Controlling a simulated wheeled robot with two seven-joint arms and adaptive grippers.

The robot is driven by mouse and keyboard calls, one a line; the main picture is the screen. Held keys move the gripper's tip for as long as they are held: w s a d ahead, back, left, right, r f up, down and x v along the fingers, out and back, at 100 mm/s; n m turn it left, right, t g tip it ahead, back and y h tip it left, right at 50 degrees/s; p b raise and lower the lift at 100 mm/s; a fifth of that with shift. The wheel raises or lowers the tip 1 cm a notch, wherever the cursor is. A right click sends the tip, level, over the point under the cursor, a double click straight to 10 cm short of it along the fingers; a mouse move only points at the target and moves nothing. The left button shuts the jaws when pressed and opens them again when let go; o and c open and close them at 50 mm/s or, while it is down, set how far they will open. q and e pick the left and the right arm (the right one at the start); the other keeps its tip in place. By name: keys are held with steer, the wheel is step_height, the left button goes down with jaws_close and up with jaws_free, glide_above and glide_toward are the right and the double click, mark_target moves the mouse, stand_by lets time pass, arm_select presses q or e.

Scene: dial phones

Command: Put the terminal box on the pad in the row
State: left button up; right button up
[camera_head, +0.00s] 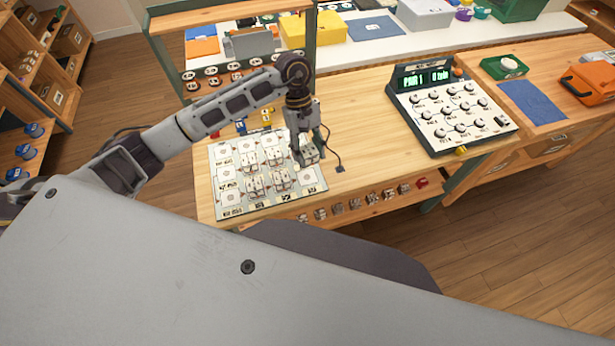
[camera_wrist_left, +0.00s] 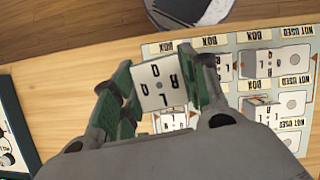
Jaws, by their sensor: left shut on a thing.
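My left gripper (camera_head: 305,150) is shut on a small white terminal box (camera_wrist_left: 159,83) at the right edge of the printed board. In the left wrist view, the box sits between the two green-padded fingers and its face shows black letters. In the head view the fingers partly hide the box (camera_head: 312,155). The white board (camera_head: 228,209) lies on the wooden bench and carries rows of square pads. Several similar boxes (camera_head: 280,178) stand on its middle pads. I cannot tell whether the held box touches the board. My right gripper is out of view.
A panel with knobs and a green display (camera_head: 428,78) stands on the bench to the right. A shelf rack (camera_head: 230,75) rises behind the board. Bench wood between board and panel is mostly clear.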

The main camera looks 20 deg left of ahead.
arm_select(q)
steer(key=shift+a+m, duration=0.15)
steer(key=shift+m, duration=0.65)
steer(key=shift+s, duration=0.1)
steer(key=shift+f, duration=0.3)
step_height(320, 180, down, 5)
steer(key=shift+p, duration=0.6)
steer(key=shift+f, duration=0.3)
